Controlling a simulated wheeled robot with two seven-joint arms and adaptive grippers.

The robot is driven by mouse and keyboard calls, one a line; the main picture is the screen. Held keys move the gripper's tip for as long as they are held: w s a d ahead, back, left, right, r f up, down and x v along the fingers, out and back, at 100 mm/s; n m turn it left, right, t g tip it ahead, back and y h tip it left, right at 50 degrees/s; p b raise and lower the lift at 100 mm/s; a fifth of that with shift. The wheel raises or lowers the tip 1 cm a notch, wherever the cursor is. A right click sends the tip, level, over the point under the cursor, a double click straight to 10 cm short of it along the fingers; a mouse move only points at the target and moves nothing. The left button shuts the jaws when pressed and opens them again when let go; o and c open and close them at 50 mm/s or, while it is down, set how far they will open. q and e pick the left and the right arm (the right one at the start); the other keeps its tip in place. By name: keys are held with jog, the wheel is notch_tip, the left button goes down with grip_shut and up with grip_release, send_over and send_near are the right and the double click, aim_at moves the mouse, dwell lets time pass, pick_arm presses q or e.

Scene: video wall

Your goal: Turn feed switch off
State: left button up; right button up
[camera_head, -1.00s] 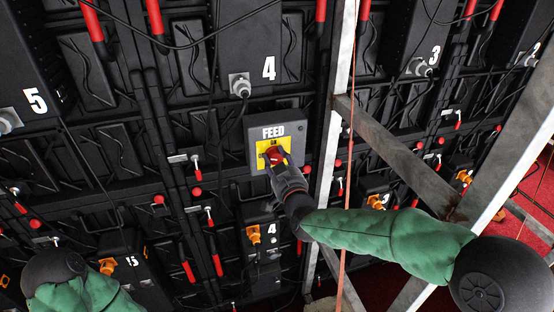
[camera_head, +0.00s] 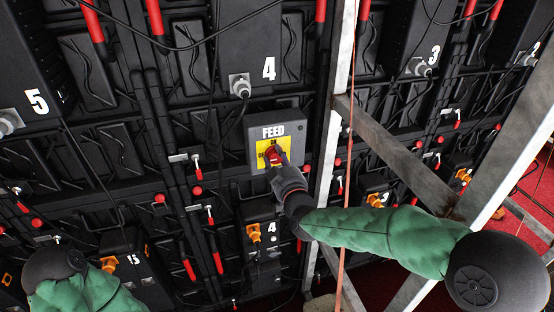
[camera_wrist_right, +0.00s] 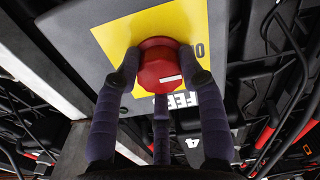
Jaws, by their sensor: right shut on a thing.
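The feed switch is a grey box (camera_head: 297,150) marked FEED, with a yellow plate (camera_head: 284,145) and a red knob (camera_head: 273,153), fixed on the back of the video wall. My right gripper (camera_head: 277,160) is shut on the red knob, which its fingers partly cover. In the right wrist view the fingers (camera_wrist_right: 160,62) sit around the red knob (camera_wrist_right: 158,70), one on each side and one below. A white mark shows on the knob's face. Part of a label shows left of the knob in the head view. My left gripper is out of sight; only its arm shows at bottom left.
A metal frame upright (camera_head: 334,120) and a slanted beam (camera_head: 395,150) stand just right of the switch, close to my right arm. Black cables hang over the panels. A number 4 box (camera_head: 262,240) with an orange connector (camera_head: 253,232) is below.

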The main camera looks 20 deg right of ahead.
jog(key=o, duration=1.1)
jog(key=shift+o, duration=0.2)
jog(key=shift+s, duration=0.1)
jog(key=s, duration=1.2)
jog(key=shift+d, duration=0.2)
